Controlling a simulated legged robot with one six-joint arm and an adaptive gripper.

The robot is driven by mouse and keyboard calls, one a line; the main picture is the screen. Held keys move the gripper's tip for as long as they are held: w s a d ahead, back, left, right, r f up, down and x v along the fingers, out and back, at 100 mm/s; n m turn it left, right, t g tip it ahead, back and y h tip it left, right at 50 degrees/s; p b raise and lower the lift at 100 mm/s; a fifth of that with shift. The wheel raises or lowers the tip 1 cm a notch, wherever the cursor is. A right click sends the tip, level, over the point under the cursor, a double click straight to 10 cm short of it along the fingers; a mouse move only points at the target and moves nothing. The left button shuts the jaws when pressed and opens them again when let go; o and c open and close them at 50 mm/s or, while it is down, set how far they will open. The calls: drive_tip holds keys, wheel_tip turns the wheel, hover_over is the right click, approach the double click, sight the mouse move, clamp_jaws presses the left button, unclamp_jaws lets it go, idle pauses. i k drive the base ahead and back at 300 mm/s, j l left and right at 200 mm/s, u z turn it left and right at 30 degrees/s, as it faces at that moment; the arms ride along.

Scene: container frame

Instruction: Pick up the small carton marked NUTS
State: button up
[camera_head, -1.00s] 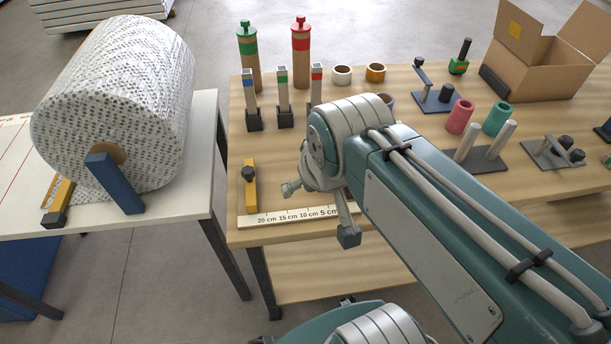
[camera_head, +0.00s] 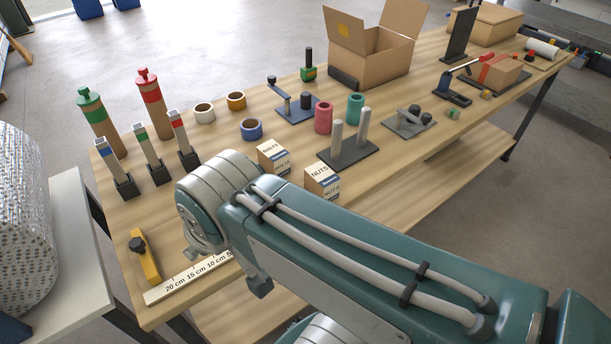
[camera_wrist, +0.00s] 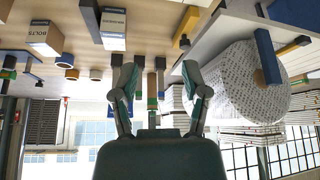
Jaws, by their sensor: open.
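The small carton marked NUTS (camera_head: 322,184) stands near the front edge of the wooden table in the head view, with my arm passing just in front of its lower part. A similar carton marked BOLTS (camera_head: 274,158) stands behind and left of it; it also shows in the wrist view (camera_wrist: 45,38). Another carton (camera_wrist: 113,22) with a dark label shows in the wrist view; its text is unclear. I cannot make out the NUTS carton in the wrist view. My gripper (camera_wrist: 157,74) is open, its fingers spread with nothing held; in the head view my arm mostly hides it.
A dark stand with two pale posts (camera_head: 348,150) is right beside the NUTS carton. Tape rolls (camera_head: 251,130), red and green tubes and an open cardboard box (camera_head: 372,68) stand behind. A ruler strip (camera_head: 185,279) lies along the front edge. A large roll (camera_head: 22,215) is at left.

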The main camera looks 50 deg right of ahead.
sight(320, 179)
drive_tip(key=k+l+z, duration=0.15)
drive_tip(key=z, duration=1.35)
drive_tip(key=i+l, duration=0.15)
drive_tip(key=l, duration=0.15)
drive_tip(key=i+l, duration=0.35)
drive_tip(key=l, duration=0.3)
